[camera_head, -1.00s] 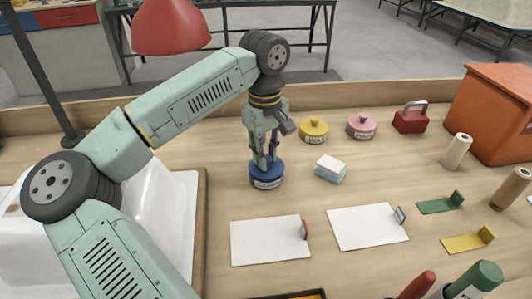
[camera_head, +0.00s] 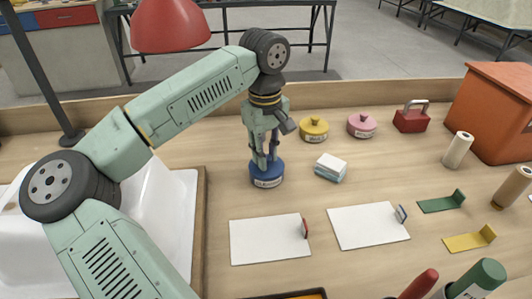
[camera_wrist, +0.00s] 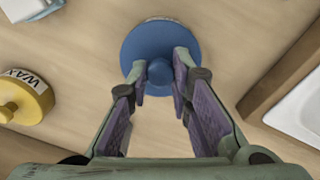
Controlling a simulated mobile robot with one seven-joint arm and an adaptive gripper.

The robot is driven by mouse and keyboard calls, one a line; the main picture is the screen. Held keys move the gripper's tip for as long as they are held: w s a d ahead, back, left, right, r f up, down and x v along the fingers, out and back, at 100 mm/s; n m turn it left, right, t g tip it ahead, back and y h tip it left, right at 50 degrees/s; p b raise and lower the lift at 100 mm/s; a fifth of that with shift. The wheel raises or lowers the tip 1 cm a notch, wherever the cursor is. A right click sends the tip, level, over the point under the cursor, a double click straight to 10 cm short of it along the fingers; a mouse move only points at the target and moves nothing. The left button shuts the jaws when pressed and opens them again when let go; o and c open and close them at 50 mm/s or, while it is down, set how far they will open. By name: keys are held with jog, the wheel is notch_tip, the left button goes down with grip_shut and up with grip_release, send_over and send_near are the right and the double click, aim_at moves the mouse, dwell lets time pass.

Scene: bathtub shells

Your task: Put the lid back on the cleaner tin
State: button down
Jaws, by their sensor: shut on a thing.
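A round blue tin (camera_head: 267,182) with a white label stands on the bench left of centre; the label is too small to read. A blue lid with a round knob covers its top in the wrist view (camera_wrist: 135,48). I see no gap between lid and tin, but the fingers partly hide the top in the head view. My gripper (camera_head: 265,162) points straight down over it. Its two fingers are shut on the lid's knob, one on each side, as the wrist view shows (camera_wrist: 160,78).
A yellow tin (camera_head: 313,131) marked WAX and a pink tin (camera_head: 361,126) stand behind to the right. A stacked white and blue block (camera_head: 330,166) is close on the right. White cards (camera_head: 268,240) lie in front. A white tub shell (camera_head: 165,215) is on the left.

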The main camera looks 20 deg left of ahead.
jog(key=c, duration=1.4)
grip_release()
jog(key=shift+o, duration=0.2)
jog(key=o, duration=0.5)
jog(key=shift+r, duration=0.1)
jog(key=shift+r+p, duration=2.25)
jog(key=shift+r, duration=1.2)
jog(key=shift+c, duration=0.6)
